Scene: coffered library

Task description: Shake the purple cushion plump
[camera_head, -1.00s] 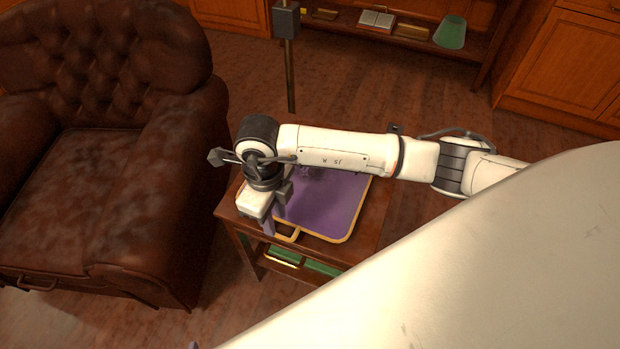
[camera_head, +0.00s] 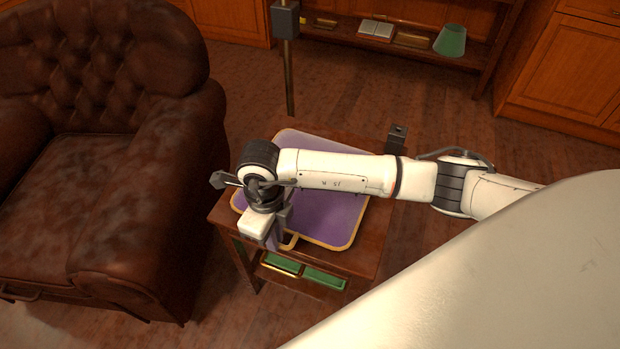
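The purple cushion (camera_head: 325,217) has yellow edging and lies flat on a small wooden table (camera_head: 378,231). A yellow loop shows at its front edge. My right arm crosses over the cushion and hides its middle. My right gripper (camera_head: 272,238) points down at the cushion's front left part, close to the loop. Its fingertips are partly hidden, so I cannot tell whether they are open, shut or touching the cushion. My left gripper is not in view.
A brown leather armchair (camera_head: 95,190) stands close to the table's left side. Green items (camera_head: 325,278) lie on the table's lower shelf. A dark metal post (camera_head: 289,75) rises behind the table. A shelf at the back holds a green lampshade-like object (camera_head: 450,40) and books (camera_head: 376,29).

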